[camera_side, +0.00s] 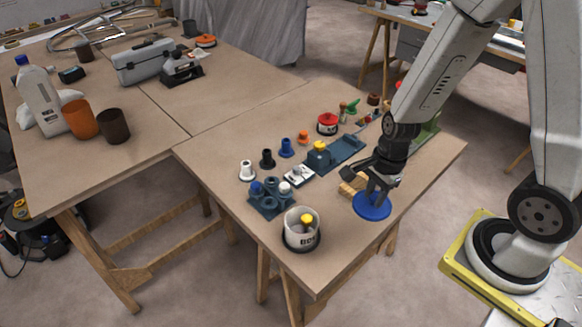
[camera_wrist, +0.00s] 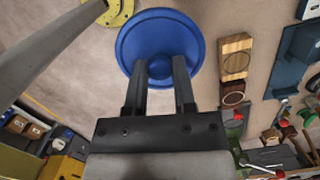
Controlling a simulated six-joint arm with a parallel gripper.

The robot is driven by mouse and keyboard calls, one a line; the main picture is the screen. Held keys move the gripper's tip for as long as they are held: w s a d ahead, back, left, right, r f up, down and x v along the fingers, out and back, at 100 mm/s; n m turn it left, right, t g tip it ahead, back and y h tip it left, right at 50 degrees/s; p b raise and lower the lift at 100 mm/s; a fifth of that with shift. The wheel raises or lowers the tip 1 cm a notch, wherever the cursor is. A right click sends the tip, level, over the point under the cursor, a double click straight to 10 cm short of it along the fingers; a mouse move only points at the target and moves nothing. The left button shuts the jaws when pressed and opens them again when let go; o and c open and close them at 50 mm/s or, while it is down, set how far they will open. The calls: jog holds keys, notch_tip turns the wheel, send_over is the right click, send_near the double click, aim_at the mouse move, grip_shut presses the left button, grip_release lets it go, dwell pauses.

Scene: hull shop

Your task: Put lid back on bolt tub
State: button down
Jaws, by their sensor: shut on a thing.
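The blue round lid (camera_side: 372,207) is below my gripper (camera_side: 380,190) in the side view, near the table's right front edge. My gripper is shut on the knob at the lid's middle; in the wrist view, the two fingers (camera_wrist: 160,85) sit either side of the knob on the lid (camera_wrist: 160,35). I cannot tell whether the lid touches the table. The white bolt tub (camera_side: 301,236) with a dark base stands upright at the table's front corner, left of the lid. Its top is open and a yellow piece (camera_side: 307,219) shows inside.
A wooden block (camera_side: 350,186) lies just behind the lid; it also shows in the wrist view (camera_wrist: 235,55). A dark blue holder (camera_side: 268,200) with several round parts stands behind the tub. A blue fixture (camera_side: 335,155) is farther back. The table between tub and lid looks clear.

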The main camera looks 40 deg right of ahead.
jog(key=shift+w, duration=0.1)
dwell(0.3)
jog(key=shift+w+a, duration=0.35)
jog(key=shift+w, duration=0.1)
jog(key=w+a+r+n, duration=0.1)
jog(key=w+a+n, duration=0.5)
jog(key=w+a, duration=0.4)
jog(key=shift+a+r+g, duration=0.15)
jog(key=shift+a+g, duration=0.15)
jog(key=shift+f, duration=0.2)
jog(key=shift+f, duration=2.95)
jog(key=shift+f, duration=0.2)
